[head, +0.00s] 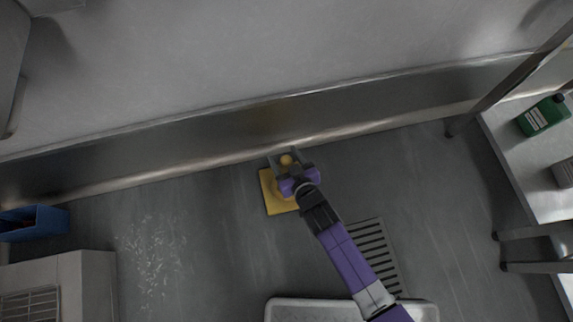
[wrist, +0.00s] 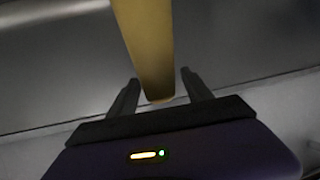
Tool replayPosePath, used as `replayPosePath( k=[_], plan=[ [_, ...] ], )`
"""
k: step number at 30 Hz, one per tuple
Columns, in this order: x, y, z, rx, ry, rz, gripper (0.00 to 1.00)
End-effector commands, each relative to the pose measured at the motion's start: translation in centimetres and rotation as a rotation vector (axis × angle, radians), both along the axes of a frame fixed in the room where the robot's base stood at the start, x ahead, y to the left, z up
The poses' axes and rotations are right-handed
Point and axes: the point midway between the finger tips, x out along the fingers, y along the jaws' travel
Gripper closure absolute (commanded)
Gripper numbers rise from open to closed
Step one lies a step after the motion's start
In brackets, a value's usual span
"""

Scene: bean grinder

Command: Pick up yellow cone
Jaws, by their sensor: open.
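The yellow cone (head: 274,200) stands upright on the grey floor close to the wall in the head view, with a square base. My gripper (head: 284,161) is above the cone and hides part of it. In the wrist view the upper part of the cone (wrist: 146,45) reaches down the picture to its tip between the two dark fingers. My gripper (wrist: 160,88) is open there, with one finger on each side of the cone. A gap shows between the cone and each finger.
A metal skirting (head: 400,106) runs along the wall just behind the cone. A floor drain grate (head: 372,250) and a white tray (head: 290,311) lie nearer. A blue bin (head: 45,222) is at left. A table (head: 540,190) with a green bottle (head: 543,116) stands at right.

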Motion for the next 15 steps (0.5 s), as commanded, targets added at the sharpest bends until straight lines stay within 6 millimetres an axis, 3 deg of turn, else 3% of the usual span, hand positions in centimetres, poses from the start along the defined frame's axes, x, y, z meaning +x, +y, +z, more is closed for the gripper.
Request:
replayPosePath(
  k=[15],
  plan=[
    [1.17,0.59,-0.68,-0.001,0.002,0.0,0.41]
  ],
)
